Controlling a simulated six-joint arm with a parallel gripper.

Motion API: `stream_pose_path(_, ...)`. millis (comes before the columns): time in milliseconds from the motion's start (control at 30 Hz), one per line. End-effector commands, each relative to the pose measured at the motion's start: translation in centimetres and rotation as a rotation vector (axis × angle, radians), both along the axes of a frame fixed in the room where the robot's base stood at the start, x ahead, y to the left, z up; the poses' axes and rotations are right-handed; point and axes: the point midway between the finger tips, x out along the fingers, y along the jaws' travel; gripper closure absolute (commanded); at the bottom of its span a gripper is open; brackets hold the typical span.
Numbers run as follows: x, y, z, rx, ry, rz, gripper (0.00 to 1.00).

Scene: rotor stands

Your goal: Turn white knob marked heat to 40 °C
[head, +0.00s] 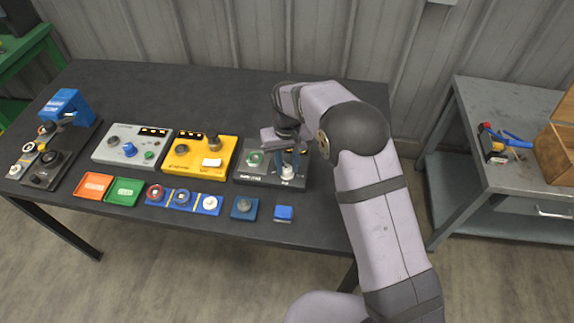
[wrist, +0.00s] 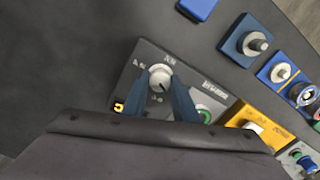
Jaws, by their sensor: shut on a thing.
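The white knob (wrist: 160,77) sits on a dark grey control box, and it also shows in the head view (head: 287,172) at the box's front right. My gripper (wrist: 165,83) points down over the box with its two blue fingers on either side of the knob, shut on it. In the head view my gripper (head: 290,160) covers part of the box (head: 252,180). A dark pointer line shows on the knob's face. The markings around it are too small and blurred to read. A small lit display (wrist: 118,106) shows at the box's edge, its digits unreadable.
A green knob (wrist: 203,114) is close beside my fingers on the same box. A yellow box (head: 200,157) and a light grey box (head: 130,146) stand to the left. The table's back is clear.

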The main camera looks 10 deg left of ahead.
Motion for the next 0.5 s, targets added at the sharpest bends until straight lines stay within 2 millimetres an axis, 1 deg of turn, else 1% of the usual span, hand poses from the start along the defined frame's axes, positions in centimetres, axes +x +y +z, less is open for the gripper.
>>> stream_pose_path(200, 0.17, 0.06, 0.16, 0.003, -0.005, -0.201, 0.96)
stream_pose_path(500, 0.21, 0.07, 0.20, 0.003, -0.006, -0.420, 0.96)
